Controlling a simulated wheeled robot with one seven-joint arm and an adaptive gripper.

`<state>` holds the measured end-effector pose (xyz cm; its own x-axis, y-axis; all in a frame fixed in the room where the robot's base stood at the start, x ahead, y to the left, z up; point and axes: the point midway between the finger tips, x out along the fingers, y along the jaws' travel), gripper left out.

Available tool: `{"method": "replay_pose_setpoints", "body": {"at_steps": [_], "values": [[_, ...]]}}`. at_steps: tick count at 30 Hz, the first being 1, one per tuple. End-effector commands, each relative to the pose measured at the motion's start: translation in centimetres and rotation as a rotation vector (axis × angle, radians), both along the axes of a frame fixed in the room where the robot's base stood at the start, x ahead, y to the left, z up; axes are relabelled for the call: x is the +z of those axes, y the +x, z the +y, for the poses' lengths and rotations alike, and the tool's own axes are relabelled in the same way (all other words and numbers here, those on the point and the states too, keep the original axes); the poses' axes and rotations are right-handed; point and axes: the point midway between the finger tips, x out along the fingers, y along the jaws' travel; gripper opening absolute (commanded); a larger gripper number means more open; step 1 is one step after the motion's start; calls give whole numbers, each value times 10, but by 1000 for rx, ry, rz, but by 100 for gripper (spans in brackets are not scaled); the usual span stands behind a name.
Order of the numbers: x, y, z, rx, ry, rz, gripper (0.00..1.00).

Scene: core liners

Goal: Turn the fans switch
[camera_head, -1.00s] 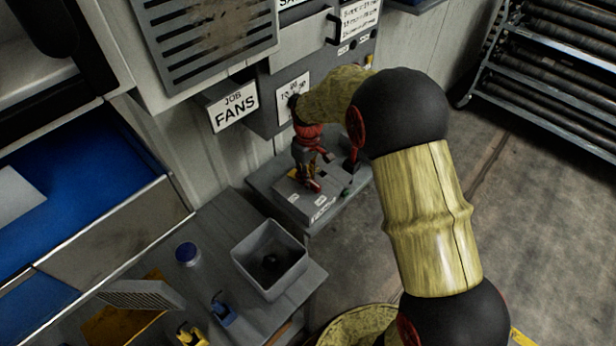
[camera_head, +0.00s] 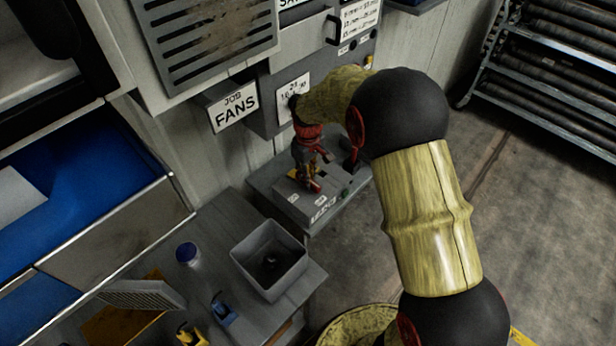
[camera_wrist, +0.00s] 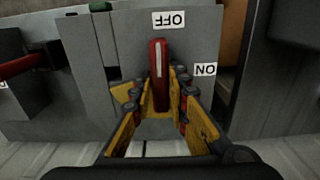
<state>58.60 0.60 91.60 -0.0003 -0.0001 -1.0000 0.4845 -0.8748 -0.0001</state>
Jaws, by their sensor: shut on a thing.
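The red switch lever (camera_wrist: 159,75) stands on a grey switch face (camera_wrist: 202,42) in the wrist view. An upside-down OFF label (camera_wrist: 170,20) is just above the lever's top end, and an ON label (camera_wrist: 205,69) is to its right. The lever points up toward OFF. My gripper (camera_wrist: 160,92) is shut on the lever, with its yellow fingers on either side. In the head view my gripper (camera_head: 308,180) points down at a grey box (camera_head: 322,208) below the FANS sign (camera_head: 235,109). The lever is hard to make out there.
A grey bin (camera_head: 268,262), a blue-lidded jar (camera_head: 187,253) and small blue and yellow items stand on the bench at the lower left. A vented grey panel (camera_head: 207,38) hangs above. A rack of dark rods (camera_head: 560,60) is at the upper right. Floor right of my arm is clear.

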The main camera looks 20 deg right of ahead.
Motion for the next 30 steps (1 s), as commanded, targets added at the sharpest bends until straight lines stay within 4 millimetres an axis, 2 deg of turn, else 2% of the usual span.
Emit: {"method": "replay_pose_setpoints", "body": {"at_steps": [11, 30], "values": [[2, -1, 0, -208, 0, 2, 0], [2, 0, 0, -812, -1, 1, 0]]}}
